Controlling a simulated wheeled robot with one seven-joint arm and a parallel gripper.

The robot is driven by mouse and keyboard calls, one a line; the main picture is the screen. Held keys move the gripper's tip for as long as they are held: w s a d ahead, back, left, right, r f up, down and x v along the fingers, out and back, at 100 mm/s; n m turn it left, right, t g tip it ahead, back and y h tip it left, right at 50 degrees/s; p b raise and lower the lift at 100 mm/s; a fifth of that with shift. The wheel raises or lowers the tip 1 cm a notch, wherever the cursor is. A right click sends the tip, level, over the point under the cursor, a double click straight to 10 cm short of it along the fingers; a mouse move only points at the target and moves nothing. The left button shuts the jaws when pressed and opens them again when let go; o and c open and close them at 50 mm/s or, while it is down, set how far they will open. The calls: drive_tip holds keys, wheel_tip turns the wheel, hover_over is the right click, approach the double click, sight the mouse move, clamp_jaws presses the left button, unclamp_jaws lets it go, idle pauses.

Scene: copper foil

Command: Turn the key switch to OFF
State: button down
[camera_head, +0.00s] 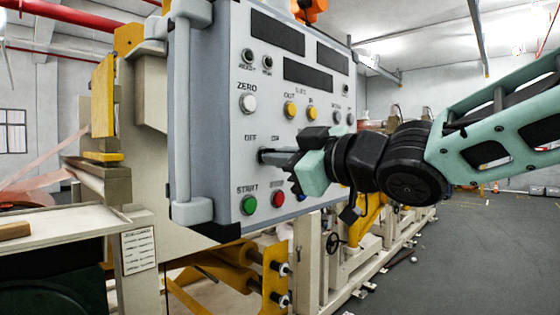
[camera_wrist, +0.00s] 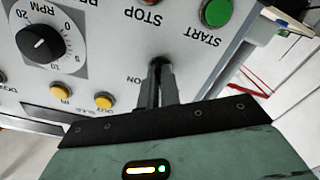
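The key switch (camera_wrist: 156,64) sits on the grey control panel, below the OFF and ON labels in the head view. Only a small dark part of it shows; my fingers hide the rest, so I cannot tell which way the key points. My gripper (camera_head: 264,155) reaches the panel from the right in the head view, its fingertips at the switch. In the wrist view its two grey fingers (camera_wrist: 158,80) are close together, one on each side of the key, and look shut on it. The ON label shows beside the fingers there; OFF is hidden.
The green START button (camera_head: 249,204) and red STOP button (camera_head: 278,196) are just below the fingers. A white ZERO button (camera_head: 248,103) and yellow buttons (camera_head: 290,110) are above. A RPM dial (camera_wrist: 40,43) is nearby. A grey handle bar (camera_head: 184,110) runs along the panel's left edge.

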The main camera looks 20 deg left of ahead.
idle(0.3)
drive_tip(key=c, duration=1.6)
unclamp_jaws()
drive_tip(key=b+v, duration=0.2)
drive_tip(key=v, duration=1.5)
drive_tip(key=shift+s+d+f, duration=0.1)
drive_tip(key=shift+d, duration=0.15)
